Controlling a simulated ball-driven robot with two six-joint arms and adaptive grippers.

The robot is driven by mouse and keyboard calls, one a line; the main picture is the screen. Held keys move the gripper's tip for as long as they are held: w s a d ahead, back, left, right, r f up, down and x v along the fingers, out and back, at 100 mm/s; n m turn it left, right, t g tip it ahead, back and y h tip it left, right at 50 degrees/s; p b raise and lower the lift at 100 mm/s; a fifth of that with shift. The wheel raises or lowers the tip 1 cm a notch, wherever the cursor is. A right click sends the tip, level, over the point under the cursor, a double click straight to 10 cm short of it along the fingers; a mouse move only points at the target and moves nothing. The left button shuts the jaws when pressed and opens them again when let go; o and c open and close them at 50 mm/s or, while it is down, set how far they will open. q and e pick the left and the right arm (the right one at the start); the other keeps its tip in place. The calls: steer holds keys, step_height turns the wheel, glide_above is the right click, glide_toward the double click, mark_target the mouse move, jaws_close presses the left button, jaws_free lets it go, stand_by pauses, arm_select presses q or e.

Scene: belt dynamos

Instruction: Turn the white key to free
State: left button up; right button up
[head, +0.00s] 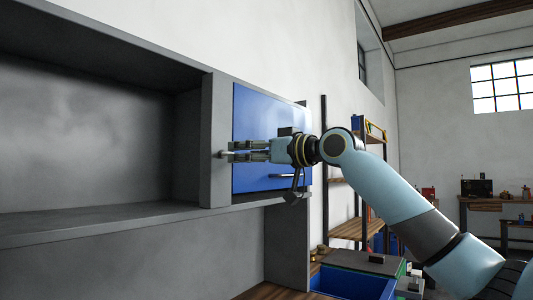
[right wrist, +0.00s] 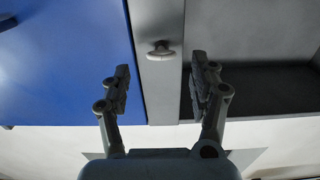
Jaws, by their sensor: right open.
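The white key (head: 222,154) is a small pale piece on the grey upright between the open grey compartment and the blue door. In the right wrist view the key (right wrist: 160,49) looks light grey, with a flat, wide head standing out from the upright. My right gripper (head: 231,151) reaches in from the right across the blue door, its fingertips close to the key. In the right wrist view my right gripper (right wrist: 161,78) is open and empty, a finger to each side of the key's line; the key shows just beyond the tips. My left gripper is not in view.
The blue door (head: 252,124) with a bar handle (head: 285,175) is shut beside the upright. The open grey compartment (head: 85,130) is empty where visible. Below right are a blue bin (head: 352,283) and a wooden shelf rack (head: 346,229).

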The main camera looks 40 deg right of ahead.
steer(key=v, duration=0.6)
steer(key=shift+s, duration=0.4)
steer(key=shift+d, duration=0.1)
